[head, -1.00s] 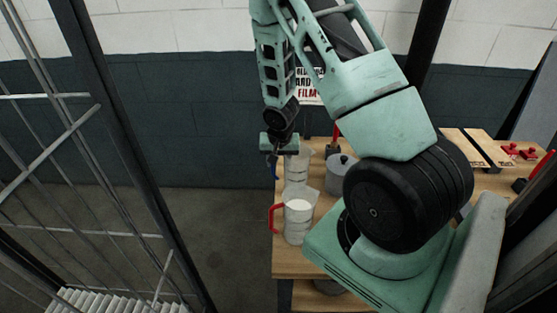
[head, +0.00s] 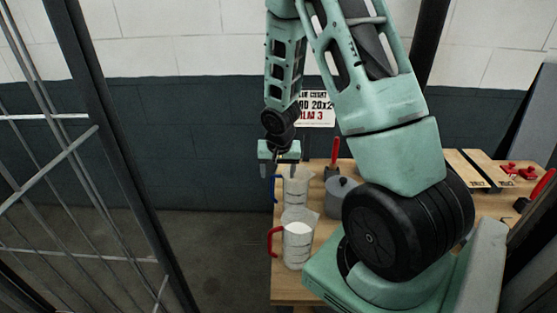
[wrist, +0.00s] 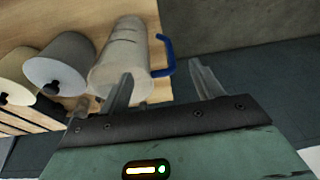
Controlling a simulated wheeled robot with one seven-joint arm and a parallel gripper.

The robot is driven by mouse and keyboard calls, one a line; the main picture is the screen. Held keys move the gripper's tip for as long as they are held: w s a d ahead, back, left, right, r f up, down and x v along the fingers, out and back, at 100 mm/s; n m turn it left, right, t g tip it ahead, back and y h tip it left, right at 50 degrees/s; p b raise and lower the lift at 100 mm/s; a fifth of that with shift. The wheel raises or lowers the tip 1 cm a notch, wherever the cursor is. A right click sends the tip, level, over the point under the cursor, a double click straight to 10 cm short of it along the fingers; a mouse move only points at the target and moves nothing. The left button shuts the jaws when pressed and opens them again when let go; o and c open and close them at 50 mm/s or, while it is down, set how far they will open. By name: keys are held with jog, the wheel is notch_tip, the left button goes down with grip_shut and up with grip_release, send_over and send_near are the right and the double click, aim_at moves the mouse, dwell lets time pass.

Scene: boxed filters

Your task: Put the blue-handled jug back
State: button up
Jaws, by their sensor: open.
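The blue-handled jug (head: 297,188) is a clear measuring jug standing upright on the wooden table, near its left end. Its blue handle (head: 274,188) points left. My gripper (head: 279,170) is open just above the handle, pointing down, with nothing held between its fingers. In the wrist view the jug (wrist: 122,58) is at upper centre-left. The handle lies between the two spread fingertips (wrist: 162,82) as seen from there, seemingly beyond them. One finger covers a little of the jug's edge.
A red-handled jug with white contents (head: 298,240) stands in front of the blue-handled one. A grey lidded pot (head: 341,196) and a red-handled tool (head: 334,155) stand to the right. The table (head: 290,292) ends just left of the jugs. A metal barred frame (head: 110,140) stands further left.

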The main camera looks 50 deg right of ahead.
jog(key=v, duration=0.6)
jog(key=s+a+r+n+y, duration=0.1)
jog(key=s+a+r+n, duration=0.3)
jog(key=a, duration=0.8)
jog(key=a+r+n+y, duration=0.1)
jog(key=a+r+n, duration=0.3)
jog(key=a, duration=0.8)
jog(key=s+a+r+n+g, duration=0.2)
jog(key=s+a+n, duration=0.7)
jog(key=s, duration=0.6)
jog(key=shift+a, duration=1.1)
